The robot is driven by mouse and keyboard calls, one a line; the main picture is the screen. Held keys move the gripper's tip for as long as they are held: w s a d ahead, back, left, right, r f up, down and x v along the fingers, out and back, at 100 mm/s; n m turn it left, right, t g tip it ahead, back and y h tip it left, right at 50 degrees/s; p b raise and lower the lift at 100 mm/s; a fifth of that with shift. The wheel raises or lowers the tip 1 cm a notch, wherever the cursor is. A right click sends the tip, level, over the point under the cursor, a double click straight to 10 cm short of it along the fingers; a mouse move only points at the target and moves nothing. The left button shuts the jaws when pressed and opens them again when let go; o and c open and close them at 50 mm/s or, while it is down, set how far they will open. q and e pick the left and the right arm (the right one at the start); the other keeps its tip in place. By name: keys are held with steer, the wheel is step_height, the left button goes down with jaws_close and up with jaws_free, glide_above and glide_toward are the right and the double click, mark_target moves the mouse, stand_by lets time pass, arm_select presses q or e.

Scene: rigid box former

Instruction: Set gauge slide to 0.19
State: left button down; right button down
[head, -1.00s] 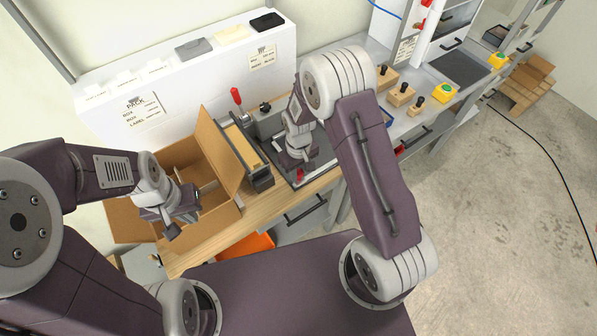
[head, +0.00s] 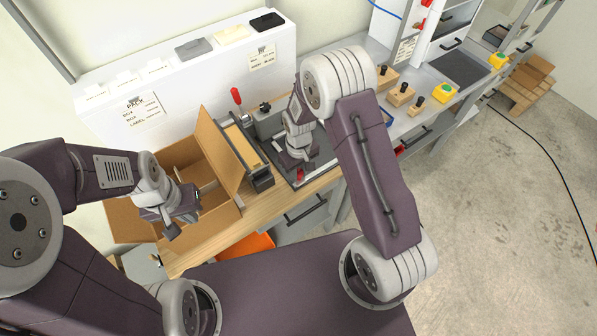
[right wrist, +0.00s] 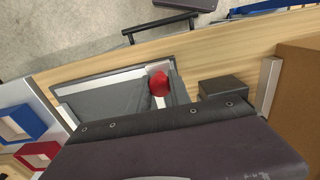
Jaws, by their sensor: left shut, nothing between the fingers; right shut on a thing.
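The gauge slide's red knob (head: 300,174) shows at the tip of my right gripper (head: 297,167), at the front edge of a dark grey recessed panel (head: 322,158) on the bench. The knob also shows in the right wrist view (right wrist: 158,83), just past the dark body of my gripper. My right gripper is shut on the red knob; the fingers themselves are mostly hidden. No scale or reading can be made out.
The open cardboard box (head: 222,217) stands on the wooden bench to the left. A fixture with a red-handled lever (head: 236,96) stands between box and panel. Knobbed wooden blocks (head: 401,95) and a yellow button box (head: 443,93) lie to the right.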

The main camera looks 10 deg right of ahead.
steer(key=w+d, duration=0.2)
steer(key=d, duration=0.4)
steer(key=w+d, duration=0.2)
steer(key=d, duration=0.4)
steer(key=w+d, duration=0.2)
steer(key=d, duration=0.4)
steer(key=shift+w+b, duration=0.35)
steer(key=shift+r, duration=0.1)
steer(key=c, duration=1.2)
jaws_free()
step_height(320, 180, up, 9)
steer(key=shift+f+b, duration=0.1)
steer(key=shift+b, duration=0.7)
